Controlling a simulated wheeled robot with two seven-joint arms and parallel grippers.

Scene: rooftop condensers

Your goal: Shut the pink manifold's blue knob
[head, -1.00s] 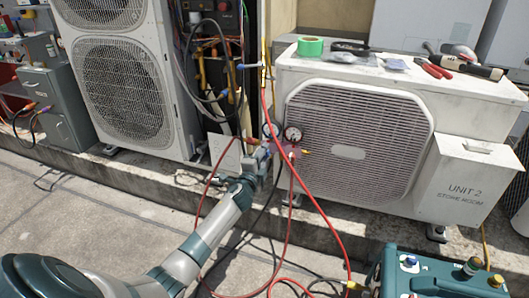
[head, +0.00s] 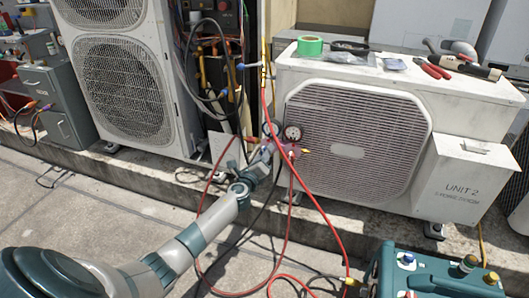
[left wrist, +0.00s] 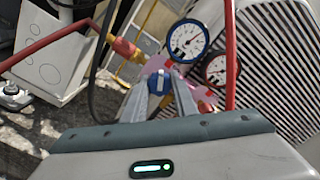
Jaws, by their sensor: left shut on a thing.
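The pink manifold (head: 287,151) hangs in front of the left side of the white condenser marked UNIT 2. In the left wrist view its pink body (left wrist: 184,97) shows behind my fingers, with a blue-rimmed gauge (left wrist: 187,40) and a red-rimmed gauge (left wrist: 216,69). The blue knob (left wrist: 160,79) is between my left fingertips, with a pale, roughly upright mark on its face. My left gripper (head: 269,147) is shut on this knob. In the head view my gripper hides the knob. My right gripper is not in view.
A red hose (head: 318,203) loops down in front of the condenser (head: 455,110) and passes close by the manifold. A teal machine (head: 432,275) stands at the lower right. Tape (head: 310,46) and tools lie on the condenser's top. The paving at lower left is mostly clear.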

